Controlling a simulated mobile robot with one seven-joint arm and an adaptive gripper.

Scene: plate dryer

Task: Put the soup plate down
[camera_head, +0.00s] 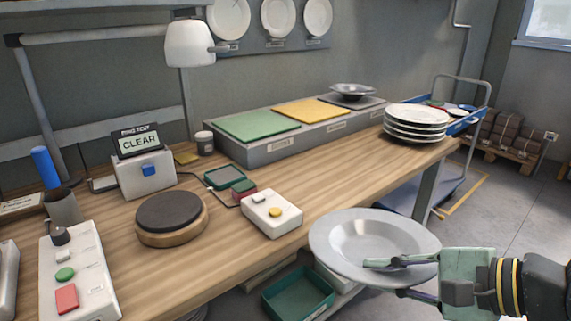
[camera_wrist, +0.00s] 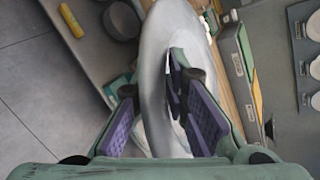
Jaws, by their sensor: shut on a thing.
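A wide grey-white soup plate (camera_head: 345,240) is held nearly level in front of the bench's front edge. My gripper (camera_head: 393,277) is shut on the plate's right rim, one finger above and one below. In the wrist view the plate (camera_wrist: 158,75) stands edge-on between the purple finger pads of my gripper (camera_wrist: 170,120). The wooden bench top (camera_head: 330,190) lies behind and left of the plate. A raised grey stand at the back carries a green pad (camera_head: 257,125), a yellow pad (camera_head: 305,110) and a grey pad with a dark bowl-like plate (camera_head: 353,90).
A stack of several white plates (camera_head: 415,120) stands at the bench's right end. A white box with a yellow button (camera_head: 271,213), a round dark-topped disc (camera_head: 171,215) and a "CLEAR" display (camera_head: 140,145) occupy the bench. A green bin (camera_head: 298,290) is below. Some wood between them is bare.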

